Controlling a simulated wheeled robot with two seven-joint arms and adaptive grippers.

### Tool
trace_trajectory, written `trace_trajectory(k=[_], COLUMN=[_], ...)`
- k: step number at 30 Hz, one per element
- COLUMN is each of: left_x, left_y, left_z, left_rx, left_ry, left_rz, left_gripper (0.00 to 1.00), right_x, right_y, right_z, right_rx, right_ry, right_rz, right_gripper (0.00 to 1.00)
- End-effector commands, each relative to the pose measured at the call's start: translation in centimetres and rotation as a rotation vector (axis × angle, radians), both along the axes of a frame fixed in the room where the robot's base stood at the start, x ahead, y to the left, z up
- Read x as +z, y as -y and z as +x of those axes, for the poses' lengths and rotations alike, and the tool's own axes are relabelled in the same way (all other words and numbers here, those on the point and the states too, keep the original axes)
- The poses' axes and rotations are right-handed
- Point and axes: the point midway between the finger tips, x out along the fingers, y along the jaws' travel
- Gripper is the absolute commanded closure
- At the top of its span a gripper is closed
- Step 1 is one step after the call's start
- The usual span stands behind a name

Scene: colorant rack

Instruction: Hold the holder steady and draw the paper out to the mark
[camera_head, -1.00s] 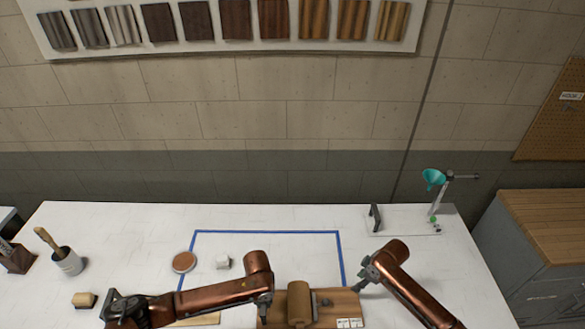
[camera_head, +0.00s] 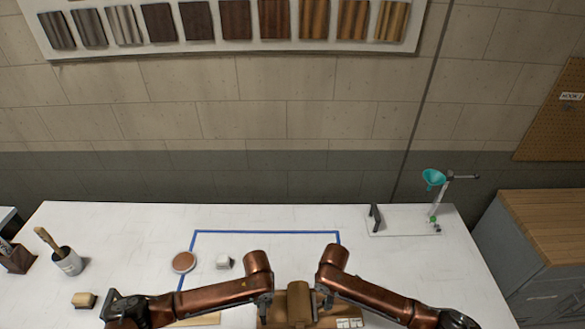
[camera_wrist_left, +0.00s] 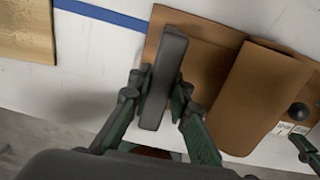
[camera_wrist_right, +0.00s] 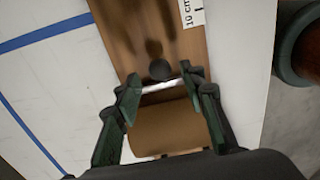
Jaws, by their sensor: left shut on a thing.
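The wooden holder (camera_head: 342,309) lies at the table's front edge, partly hidden by my arms. Its roll of brown paper (camera_head: 299,303) also shows in the left wrist view (camera_wrist_left: 262,95) and the right wrist view (camera_wrist_right: 168,130). My left gripper (camera_head: 264,306) is shut on the upright dark handle (camera_wrist_left: 162,80) at the holder's left end. My right gripper (camera_wrist_right: 162,84) is open, its fingers apart on either side of the paper's edge and a pale bar by a dark knob (camera_wrist_right: 160,69). The "10 cm" mark label (camera_wrist_right: 193,13) is on the board beyond the fingers.
Blue tape (camera_head: 265,232) outlines an area behind the holder. A brush pot (camera_head: 68,262) stands farther left. A teal funnel stand (camera_head: 433,180) is at the back right.

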Motion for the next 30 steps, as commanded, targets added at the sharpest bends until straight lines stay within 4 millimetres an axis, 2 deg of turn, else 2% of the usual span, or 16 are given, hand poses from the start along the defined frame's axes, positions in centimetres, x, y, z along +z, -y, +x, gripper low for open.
trace_trajectory(k=[6,12,24,30], left_x=[0.0,0.0,0.0,0.0], left_y=[0.0,0.0,0.1,0.1], left_z=[0.0,0.0,0.0,0.0], left_rx=[0.000,0.000,-0.001,-0.001], left_ry=[0.000,0.000,-0.001,-0.001], left_rz=[0.000,0.000,-0.001,-0.001], left_gripper=[1.00,1.00,1.00,1.00], right_x=[-3.0,-4.7,-5.2,-5.2], right_y=[0.0,0.0,0.0,0.0], right_z=[-0.1,0.0,0.0,0.0], right_rx=[-0.001,-0.002,-0.001,-0.001], right_ry=[-0.001,0.000,0.001,0.001], right_rz=[0.000,0.000,0.001,0.001], right_gripper=[0.62,0.62,0.62,0.75])
